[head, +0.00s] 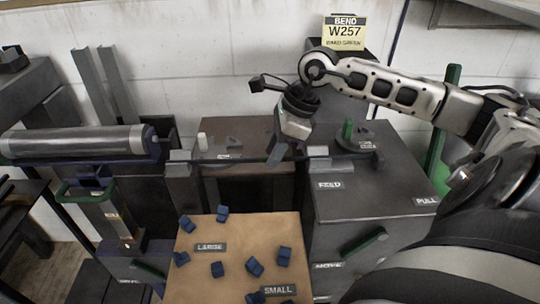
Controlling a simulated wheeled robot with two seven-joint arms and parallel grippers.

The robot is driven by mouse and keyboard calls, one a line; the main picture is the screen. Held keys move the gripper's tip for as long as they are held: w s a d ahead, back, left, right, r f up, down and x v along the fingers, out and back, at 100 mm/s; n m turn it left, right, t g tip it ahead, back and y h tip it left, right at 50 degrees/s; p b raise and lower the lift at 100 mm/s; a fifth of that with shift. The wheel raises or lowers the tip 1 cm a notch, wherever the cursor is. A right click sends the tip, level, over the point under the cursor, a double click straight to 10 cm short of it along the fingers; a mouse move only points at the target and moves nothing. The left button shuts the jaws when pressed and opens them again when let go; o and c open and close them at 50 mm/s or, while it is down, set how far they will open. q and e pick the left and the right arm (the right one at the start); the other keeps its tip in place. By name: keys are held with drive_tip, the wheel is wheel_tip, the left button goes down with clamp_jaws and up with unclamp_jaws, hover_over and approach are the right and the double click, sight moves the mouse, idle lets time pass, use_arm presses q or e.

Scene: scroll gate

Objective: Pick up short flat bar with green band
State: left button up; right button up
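My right gripper (283,154) reaches down from the upper right and hangs at the long dark rod (240,161) across the back of the bench. Its fingertips overlap the rod in the picture, and I cannot tell whether they touch it or how far apart they are. A small upright green piece (348,130) stands on a dark plate behind the FEED box, right of the gripper. I cannot make out for certain a short flat bar with a green band. My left gripper is not recognisable in view.
A tan board (237,237) in front holds several blue blocks and LARGE and SMALL labels. The FEED box (375,180) with a green handle (364,243) stands right. A grey roller (75,142) lies at left. A green post (438,150) rises behind my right arm.

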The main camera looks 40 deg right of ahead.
drive_tip(key=shift+f+b, duration=0.25)
drive_tip(key=shift+b, duration=0.1)
idle(0.4)
clamp_jaws()
